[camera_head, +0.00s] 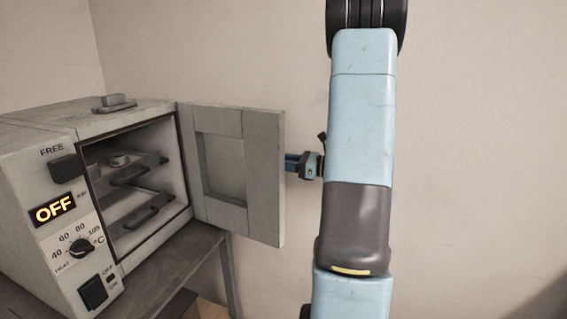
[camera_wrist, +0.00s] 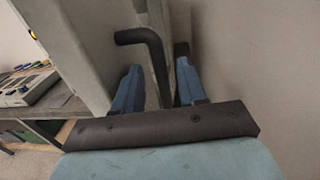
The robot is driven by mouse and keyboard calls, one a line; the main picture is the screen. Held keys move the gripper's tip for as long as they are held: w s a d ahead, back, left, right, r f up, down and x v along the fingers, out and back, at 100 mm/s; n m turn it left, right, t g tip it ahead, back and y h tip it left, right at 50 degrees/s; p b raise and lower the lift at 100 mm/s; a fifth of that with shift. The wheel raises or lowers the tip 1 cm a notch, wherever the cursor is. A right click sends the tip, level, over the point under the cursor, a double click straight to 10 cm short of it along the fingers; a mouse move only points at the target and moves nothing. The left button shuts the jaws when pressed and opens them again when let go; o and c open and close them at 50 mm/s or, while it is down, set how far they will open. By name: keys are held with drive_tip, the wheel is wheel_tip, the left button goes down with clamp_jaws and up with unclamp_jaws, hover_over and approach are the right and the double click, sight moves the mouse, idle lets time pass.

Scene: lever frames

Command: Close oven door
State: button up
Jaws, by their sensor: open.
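The grey oven (camera_head: 45,180) stands at the left in the head view. Its door (camera_head: 262,180), a grey panel with a pale window, is swung wide open to the right, showing the racks inside. My gripper (camera_head: 305,165) is just right of the door's free edge, partly hidden by my arm. In the wrist view, my gripper's two blue fingers (camera_wrist: 157,75) are apart. A black bent handle (camera_wrist: 152,45) and a thin grey edge show between them. I cannot tell whether the fingers touch either one.
The oven rests on a grey table (camera_head: 190,262). A plain wall (camera_head: 470,160) lies behind, with open space right of my arm. In the wrist view, a device (camera_wrist: 30,88) sits on a bench at the left, beside a large grey panel (camera_wrist: 75,45).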

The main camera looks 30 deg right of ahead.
drive_tip(key=shift+w, duration=0.1)
drive_tip(key=shift+c, duration=0.5)
clamp_jaws()
